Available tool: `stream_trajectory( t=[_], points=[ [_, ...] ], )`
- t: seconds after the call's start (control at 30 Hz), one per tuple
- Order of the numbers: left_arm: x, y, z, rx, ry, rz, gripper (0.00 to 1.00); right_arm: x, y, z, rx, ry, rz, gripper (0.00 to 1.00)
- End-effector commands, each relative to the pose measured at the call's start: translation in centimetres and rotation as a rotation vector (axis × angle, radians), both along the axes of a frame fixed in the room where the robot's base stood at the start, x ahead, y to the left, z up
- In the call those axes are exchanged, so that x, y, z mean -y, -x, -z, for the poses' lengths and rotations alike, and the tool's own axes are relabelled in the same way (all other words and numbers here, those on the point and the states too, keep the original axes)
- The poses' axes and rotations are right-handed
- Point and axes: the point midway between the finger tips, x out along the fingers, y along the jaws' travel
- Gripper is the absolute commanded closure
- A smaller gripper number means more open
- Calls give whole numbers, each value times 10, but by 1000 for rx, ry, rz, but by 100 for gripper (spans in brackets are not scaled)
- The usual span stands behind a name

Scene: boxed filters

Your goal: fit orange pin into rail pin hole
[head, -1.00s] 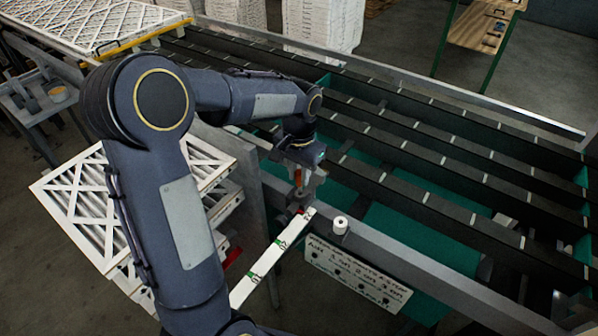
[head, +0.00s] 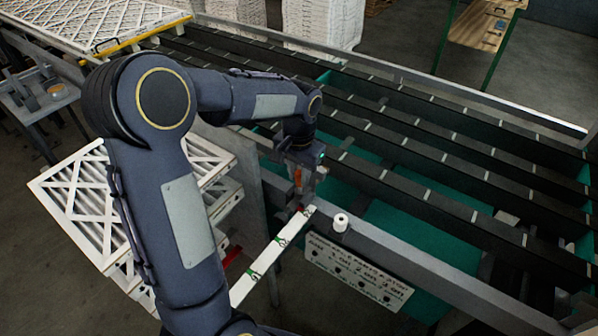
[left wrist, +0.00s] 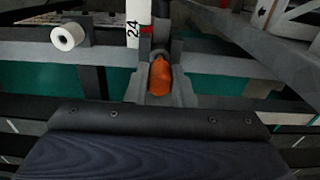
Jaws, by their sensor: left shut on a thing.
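The orange pin (head: 297,177) is upright between the fingers of my left gripper (head: 299,192), which is shut on it over the near rail (head: 380,237). In the left wrist view the orange pin (left wrist: 160,77) shows as a rounded orange end between the grey fingers (left wrist: 160,95). The pin's lower end and the rail pin hole are hidden by the gripper, so I cannot tell whether the pin is in the hole. My right gripper is not in view.
A white bar with green marks (head: 262,262) meets the rail beside the gripper. A white roll (head: 341,222) sits on the rail to the right, above a lettered white plate (head: 358,273). Framed filters (head: 85,200) are stacked at left. Dark slatted rails (head: 430,150) lie beyond.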

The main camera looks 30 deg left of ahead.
Motion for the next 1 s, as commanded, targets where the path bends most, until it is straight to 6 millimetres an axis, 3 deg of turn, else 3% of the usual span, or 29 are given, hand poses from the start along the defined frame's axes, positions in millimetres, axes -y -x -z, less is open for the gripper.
stream_trajectory(
  t=[0.87,0.9,1.0],
  points=[
    [0,0,23,0,0,0,100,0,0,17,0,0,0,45],
    [0,0,22,1,0,0,76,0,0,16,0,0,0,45],
    [0,0,22,0,0,0,63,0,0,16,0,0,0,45]
  ],
)
